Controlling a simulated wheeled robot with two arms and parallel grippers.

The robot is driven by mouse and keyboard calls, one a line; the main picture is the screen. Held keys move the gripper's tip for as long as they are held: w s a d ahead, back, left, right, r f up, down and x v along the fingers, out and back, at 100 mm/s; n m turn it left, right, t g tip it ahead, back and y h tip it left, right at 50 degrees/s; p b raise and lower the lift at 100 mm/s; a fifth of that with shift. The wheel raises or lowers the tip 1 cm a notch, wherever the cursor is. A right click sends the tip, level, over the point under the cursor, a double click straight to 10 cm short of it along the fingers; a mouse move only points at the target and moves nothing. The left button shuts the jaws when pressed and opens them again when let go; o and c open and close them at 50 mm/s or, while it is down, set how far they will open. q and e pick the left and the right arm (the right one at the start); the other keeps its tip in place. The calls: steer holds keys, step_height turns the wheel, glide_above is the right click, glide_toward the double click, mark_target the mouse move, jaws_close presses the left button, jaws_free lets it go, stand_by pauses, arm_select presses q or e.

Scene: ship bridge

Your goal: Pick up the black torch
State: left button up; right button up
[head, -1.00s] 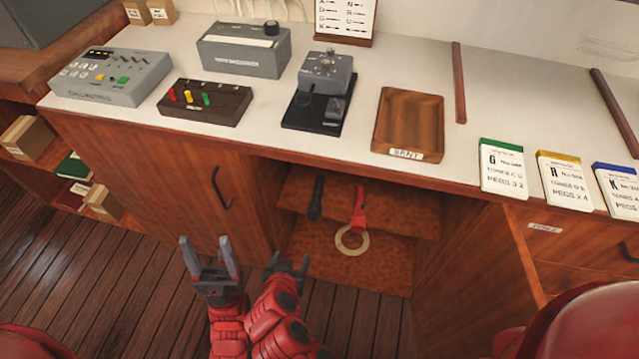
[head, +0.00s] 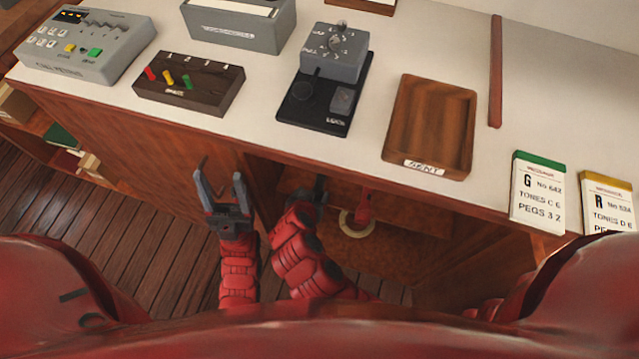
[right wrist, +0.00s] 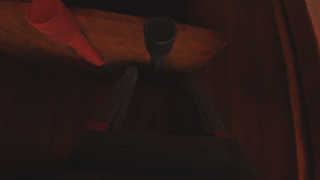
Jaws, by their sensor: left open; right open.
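The black torch (right wrist: 159,36) lies on the cabinet's shelf, ahead of my right gripper in the right wrist view. Its near end lines up with the gap between the fingers, a little beyond their tips. My right gripper (right wrist: 159,75) is open and empty. In the head view the right gripper (head: 307,190) is at the cabinet opening and mostly hides the black torch. My left gripper (head: 218,174) is open and empty in front of the cabinet door, left of the right gripper.
A red torch (right wrist: 62,27) lies beside the black one, with a pale ring (head: 357,225) near it in the head view. The counter edge overhangs the opening. A wooden tray (head: 432,125) and a black-based device (head: 325,107) stand on the counter above.

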mark_target(320, 181)
steer(key=x, duration=0.3)
steer(key=shift+w+f, duration=0.25)
steer(key=shift+f, duration=0.05)
steer(key=x, duration=0.5)
steer(key=shift+s+d+f, duration=0.15)
steer(key=shift+s+f, duration=0.05)
steer(key=shift+f, duration=0.05)
jaws_close()
